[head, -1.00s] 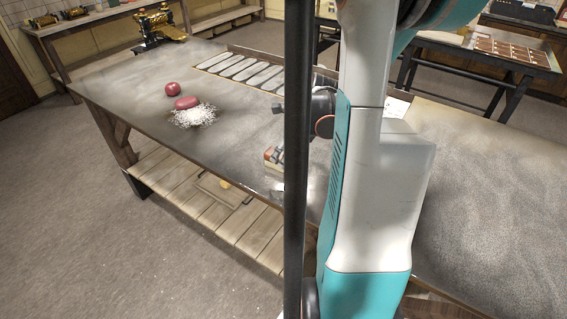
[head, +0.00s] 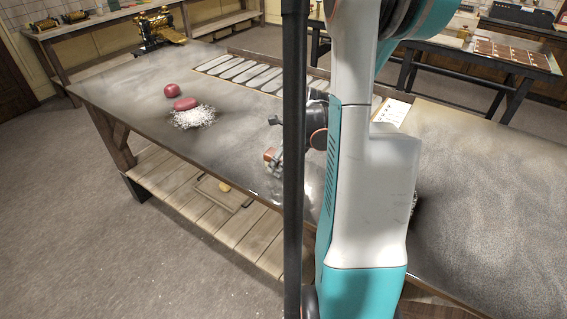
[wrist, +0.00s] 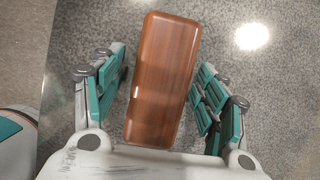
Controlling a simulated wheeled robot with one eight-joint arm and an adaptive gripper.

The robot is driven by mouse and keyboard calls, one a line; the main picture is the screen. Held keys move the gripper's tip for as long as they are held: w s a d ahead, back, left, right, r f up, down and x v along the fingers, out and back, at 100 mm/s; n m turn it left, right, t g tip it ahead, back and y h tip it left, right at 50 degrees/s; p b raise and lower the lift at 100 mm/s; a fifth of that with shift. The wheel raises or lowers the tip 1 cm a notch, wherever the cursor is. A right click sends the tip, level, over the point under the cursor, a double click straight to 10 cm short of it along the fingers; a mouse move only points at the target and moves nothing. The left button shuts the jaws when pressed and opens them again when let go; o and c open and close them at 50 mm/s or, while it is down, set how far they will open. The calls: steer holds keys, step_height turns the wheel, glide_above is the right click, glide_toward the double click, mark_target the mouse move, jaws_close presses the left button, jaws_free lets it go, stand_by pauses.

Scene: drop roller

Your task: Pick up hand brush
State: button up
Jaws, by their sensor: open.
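The hand brush shows as a brown wooden block with rounded corners (wrist: 162,75) in the wrist view, lying on the grey speckled tabletop. My gripper (wrist: 160,88) is open, with one teal-padded finger on each side of the block and a gap visible on both sides. The block is not gripped. In the head view the brush's end (head: 271,156) shows near the table's front edge, and my gripper (head: 275,170) is over it, partly hidden behind a dark upright post. The bristles are hidden beneath the block.
On the table (head: 130,92) lie a red ball (head: 171,90) and a red lump (head: 185,103) on white shreds (head: 193,117). A row of oval moulds (head: 240,70) lines the back edge. A paper sheet (head: 391,112) lies behind my arm. The table's left part is mostly clear.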

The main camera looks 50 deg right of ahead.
mark_target(284, 156)
steer(key=shift+f, duration=0.15)
steer(key=c, duration=1.2)
steer(key=shift+r+p, duration=0.4)
steer(key=shift+r, duration=0.2)
step_height(284, 156, up, 19)
steer(key=p, duration=0.5)
steer(key=shift+r, duration=0.2)
steer(key=shift+o, duration=1.1)
steer(key=shift+f, duration=0.1)
steer(key=shift+c, duration=0.3)
